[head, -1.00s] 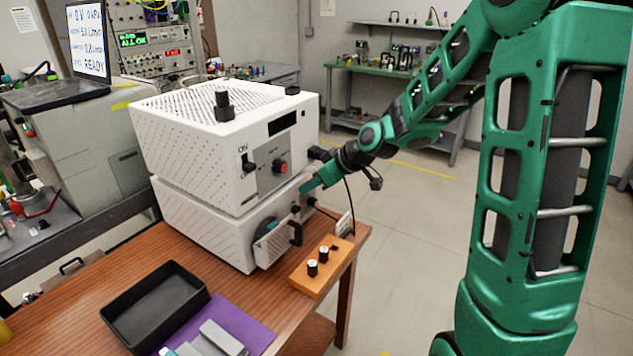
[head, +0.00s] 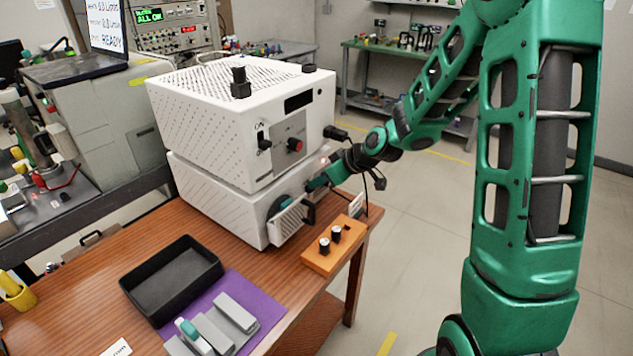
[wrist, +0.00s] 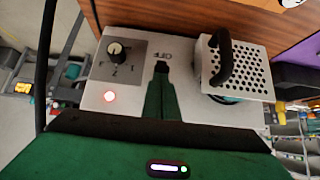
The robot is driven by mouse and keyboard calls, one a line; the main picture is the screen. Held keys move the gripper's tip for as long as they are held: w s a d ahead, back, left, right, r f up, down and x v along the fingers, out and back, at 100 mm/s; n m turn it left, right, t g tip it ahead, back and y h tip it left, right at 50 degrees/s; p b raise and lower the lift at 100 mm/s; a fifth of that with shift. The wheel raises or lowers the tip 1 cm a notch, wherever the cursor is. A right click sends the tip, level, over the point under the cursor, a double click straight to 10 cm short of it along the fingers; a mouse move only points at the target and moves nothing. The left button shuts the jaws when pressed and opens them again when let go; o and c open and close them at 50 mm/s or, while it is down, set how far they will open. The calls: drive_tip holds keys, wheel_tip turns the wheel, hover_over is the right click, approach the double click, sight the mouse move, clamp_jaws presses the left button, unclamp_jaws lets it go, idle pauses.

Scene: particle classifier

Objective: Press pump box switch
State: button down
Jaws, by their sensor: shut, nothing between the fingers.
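The lower white box (head: 213,205), which I take for the pump box, stands on the wooden table under a second white box. In the head view my gripper (head: 313,185) is at the box's front, beside the black-handled vented cover (head: 287,220).
The upper white box (head: 240,115) has its own ON switch and red knob. An orange block (head: 334,258) with two knobs stands just before the boxes. A black tray (head: 170,280) and grey pieces on a purple mat (head: 262,300) lie nearer. Floor to the right is clear.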

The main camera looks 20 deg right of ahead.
drive_tip(key=shift+s+f, duration=0.1)
drive_tip(key=shift+f, duration=1.2)
wheel_tip(320, 180, up, 4)
drive_tip(key=shift+r, duration=0.15)
drive_tip(key=v, duration=0.9)
drive_tip(key=shift+s+d+r, duration=0.2)
drive_tip(key=shift+d+r, duration=0.05)
drive_tip(key=shift+r, duration=0.05)
drive_tip(key=shift+d, duration=0.1)
drive_tip(key=s+d+m+g+h, duration=0.1)
drive_tip(key=s+d+m, duration=0.3)
drive_tip(key=s, duration=0.7)
drive_tip(key=s+d+m+g+h, duration=0.2)
drive_tip(key=s+d+m+g, duration=0.2)
drive_tip(key=s, duration=0.7)
drive_tip(key=s+d+m+g+h, duration=0.2)
drive_tip(key=s+d+m, duration=0.3)
drive_tip(key=s, duration=0.7)
drive_tip(key=shift+d+r+m, duration=0.2)
drive_tip(key=shift+m, duration=0.1)
